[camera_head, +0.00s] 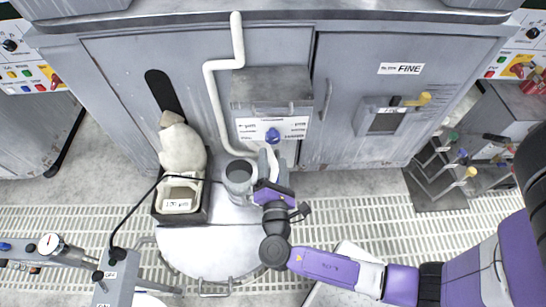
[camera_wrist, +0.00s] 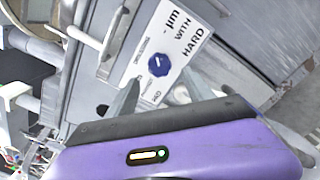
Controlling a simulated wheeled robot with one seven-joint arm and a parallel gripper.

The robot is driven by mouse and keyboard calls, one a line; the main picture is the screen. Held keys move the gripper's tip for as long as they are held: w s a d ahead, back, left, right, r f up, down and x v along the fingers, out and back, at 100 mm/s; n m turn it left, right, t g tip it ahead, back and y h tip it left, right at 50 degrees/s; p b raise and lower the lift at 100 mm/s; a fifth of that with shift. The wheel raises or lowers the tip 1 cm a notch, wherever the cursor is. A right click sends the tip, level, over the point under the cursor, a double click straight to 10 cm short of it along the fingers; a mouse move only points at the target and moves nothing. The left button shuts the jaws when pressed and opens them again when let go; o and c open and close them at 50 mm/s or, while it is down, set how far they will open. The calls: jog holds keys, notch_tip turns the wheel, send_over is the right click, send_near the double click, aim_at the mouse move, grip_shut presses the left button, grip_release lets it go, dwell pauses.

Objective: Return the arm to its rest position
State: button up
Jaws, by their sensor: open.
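My gripper (camera_head: 270,163) is at the end of my purple arm, which reaches in from the lower right of the head view. It is in front of a grey box (camera_head: 270,88) on the cabinet front, just below a blue knob (camera_head: 273,135) on a white label. In the wrist view the two fingers of my gripper (camera_wrist: 156,90) stand apart with nothing between them. The knob (camera_wrist: 158,64) shows just beyond the fingertips and looks clear of them. My gripper partly hides the label's lower part in the head view.
A grey cup (camera_head: 238,174) stands close left of my gripper, near a white pipe (camera_head: 216,105). A bin (camera_head: 157,207) and pale sack (camera_head: 182,150) are further left. A rack with coloured handles (camera_head: 437,180) stands right. Grated floor (camera_head: 350,215) is open between.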

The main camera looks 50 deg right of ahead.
dwell(0.4)
jog(key=s+f+m+g+y+p, duration=0.1)
jog(key=s+f+y+p, duration=0.1)
jog(key=s+f+y, duration=0.4)
jog(key=s+a+r+m+y+p, duration=0.2)
jog(key=s+a+r+m+y, duration=0.15)
jog(key=s+a, duration=0.4)
jog(key=s+a+r+m+t+y+p, duration=0.1)
jog(key=r+m, duration=0.5)
jog(key=r, duration=0.6)
jog(key=s+a+r+m+t+y+p, duration=0.2)
jog(key=s+a+r+m, duration=0.4)
jog(key=r, duration=0.7)
jog(key=shift+r+t+y+p, duration=0.15)
jog(key=shift+t+y+p, duration=0.15)
jog(key=shift+t+y, duration=0.65)
